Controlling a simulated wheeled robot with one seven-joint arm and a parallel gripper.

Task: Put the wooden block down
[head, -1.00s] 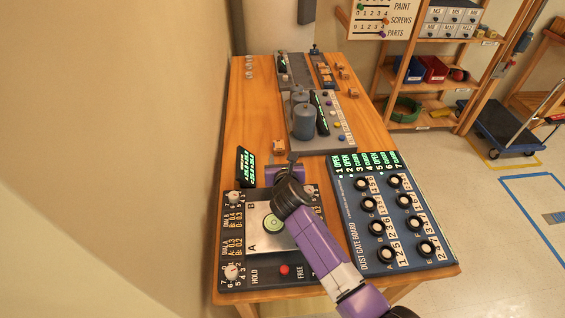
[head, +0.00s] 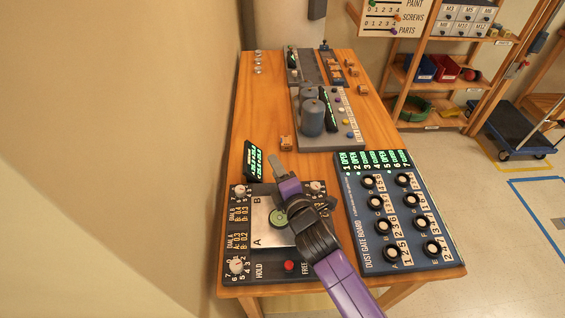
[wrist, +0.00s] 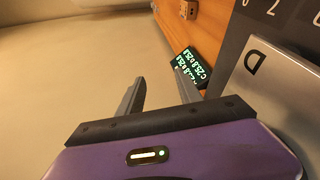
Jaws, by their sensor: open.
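A small wooden block (head: 286,143) with a dark mark rests on the wooden table (head: 262,115), behind the dial panel and left of the grey tanks. My gripper (head: 276,164) is above the back of the dial panel, in front of the block and apart from it. In the wrist view my gripper (wrist: 158,88) has its two fingers spread with nothing between them. A small block-like thing on the table shows at the top edge of the wrist view (wrist: 188,8).
A small green-lit display (head: 254,160) stands just left of my gripper. The dial panel (head: 240,258) with its silver plate lies below, the dust gate board (head: 365,238) to the right. Grey tanks (head: 312,112) stand behind. More small wooden blocks (head: 361,90) lie at the back right.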

